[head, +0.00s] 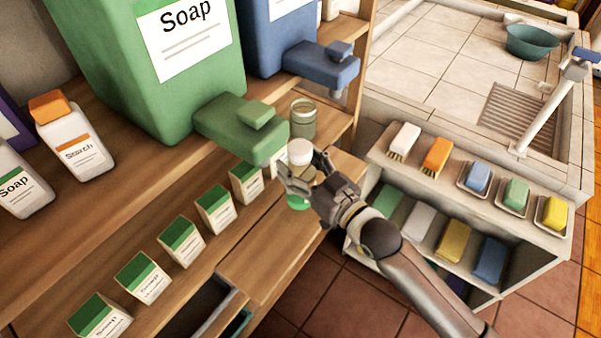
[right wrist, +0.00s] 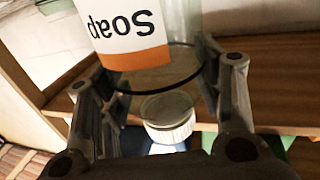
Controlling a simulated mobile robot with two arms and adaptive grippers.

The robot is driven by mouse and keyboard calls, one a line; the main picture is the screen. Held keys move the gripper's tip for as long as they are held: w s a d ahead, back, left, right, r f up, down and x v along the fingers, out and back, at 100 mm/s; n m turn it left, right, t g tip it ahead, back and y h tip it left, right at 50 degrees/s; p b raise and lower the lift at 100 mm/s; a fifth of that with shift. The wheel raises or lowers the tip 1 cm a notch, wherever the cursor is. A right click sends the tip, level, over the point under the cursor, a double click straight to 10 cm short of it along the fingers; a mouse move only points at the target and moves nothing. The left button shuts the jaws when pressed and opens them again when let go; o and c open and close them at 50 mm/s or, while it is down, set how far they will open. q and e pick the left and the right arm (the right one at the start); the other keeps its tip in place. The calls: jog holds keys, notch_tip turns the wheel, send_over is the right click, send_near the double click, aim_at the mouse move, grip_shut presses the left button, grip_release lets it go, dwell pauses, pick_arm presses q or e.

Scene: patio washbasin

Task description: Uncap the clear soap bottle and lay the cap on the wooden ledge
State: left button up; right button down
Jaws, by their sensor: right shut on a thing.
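My left gripper is out of view.
A big green soap dispenser (head: 150,75) and a blue one (head: 285,40) stand on the shelf behind. Several green-topped boxes (head: 180,242) line the ledge. A low rack with brushes and sponges (head: 470,205) is at right.

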jog(key=f, duration=0.3)
jog(key=shift+w+p, duration=0.3)
jog(key=shift+f, duration=0.45)
jog(key=shift+c, duration=2.1)
grip_release()
jog(key=b+v, duration=0.1)
jog(key=v, duration=1.1)
jog(key=shift+b, duration=0.3)
